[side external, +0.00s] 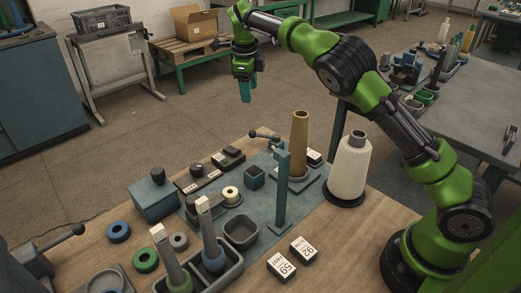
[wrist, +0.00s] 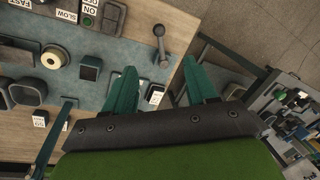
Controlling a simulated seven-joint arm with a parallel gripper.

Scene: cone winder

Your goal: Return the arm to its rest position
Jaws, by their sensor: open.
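My gripper (side external: 247,92) hangs high above and behind the bench in the side external view, pointing down with teal fingers. In the wrist view, the two fingers of my gripper (wrist: 160,85) stand wide apart with nothing held between them. A small white label block (wrist: 155,94) on the bench shows far below the gap. The brown cone (side external: 299,142) stands upright on a grey base, and the white yarn cone (side external: 350,168) stands upright to its right. My gripper is clear of both.
A teal post (side external: 282,185) rises from the blue-grey plate. A grey tray (side external: 205,270) holds two upright spindles at the front. A lever (side external: 264,135) sticks up at the plate's back edge. A second table (side external: 460,110) stands at the right. Air around my gripper is free.

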